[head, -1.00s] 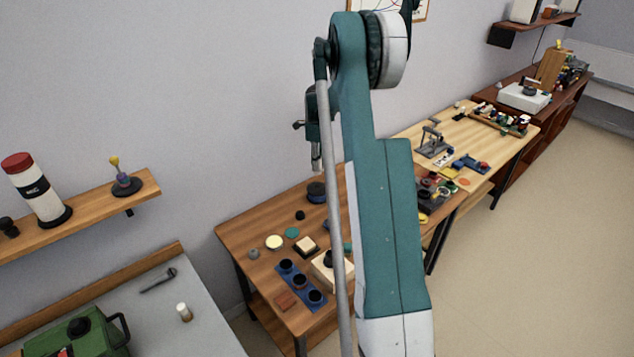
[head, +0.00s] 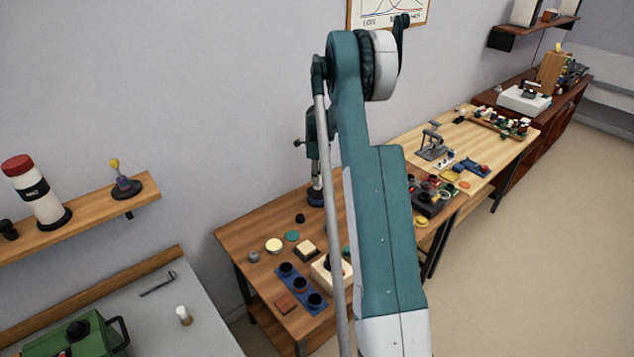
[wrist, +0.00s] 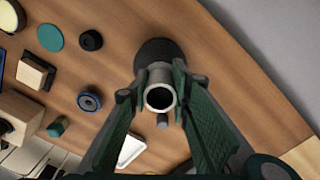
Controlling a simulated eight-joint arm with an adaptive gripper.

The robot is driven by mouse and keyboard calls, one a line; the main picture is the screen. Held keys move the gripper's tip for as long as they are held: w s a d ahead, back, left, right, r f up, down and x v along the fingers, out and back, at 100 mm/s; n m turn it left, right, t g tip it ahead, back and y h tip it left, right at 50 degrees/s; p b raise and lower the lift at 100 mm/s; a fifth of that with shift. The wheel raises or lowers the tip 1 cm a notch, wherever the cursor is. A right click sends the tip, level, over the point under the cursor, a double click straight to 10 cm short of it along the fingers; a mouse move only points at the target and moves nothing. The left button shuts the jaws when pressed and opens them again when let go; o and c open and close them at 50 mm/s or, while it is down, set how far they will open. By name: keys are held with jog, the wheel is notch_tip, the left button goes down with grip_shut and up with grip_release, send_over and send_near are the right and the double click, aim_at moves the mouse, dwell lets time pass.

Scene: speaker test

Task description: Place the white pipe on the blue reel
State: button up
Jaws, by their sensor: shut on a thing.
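My gripper (wrist: 160,90) is shut on the white pipe (wrist: 160,97), which I see end-on as a pale ring between the fingers in the wrist view. Behind the pipe's end is a wide, dark round piece (wrist: 158,50) on the wooden table. In the head view it shows bluish-dark (head: 316,199) below my gripper (head: 316,180). It may be the blue reel; its colour is unclear. A smaller black round piece with a blue rim (wrist: 89,101) lies to the left in the wrist view. I cannot tell whether the pipe touches the dark piece.
A black knob (wrist: 91,40), a teal disc (wrist: 50,38) and a white-topped square block (wrist: 33,72) lie to the left. A blue rack (head: 300,286) is nearer the table's front. Bare wood (wrist: 235,85) lies to the right in the wrist view. The wall stands close behind.

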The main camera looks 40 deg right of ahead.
jog(key=shift+f, duration=0.8)
jog(key=shift+f, duration=0.15)
jog(key=o, duration=0.9)
jog(key=shift+r, duration=0.2)
notch_tip(320, 180, up, 12)
jog(key=shift+a, duration=0.1)
dwell(0.3)
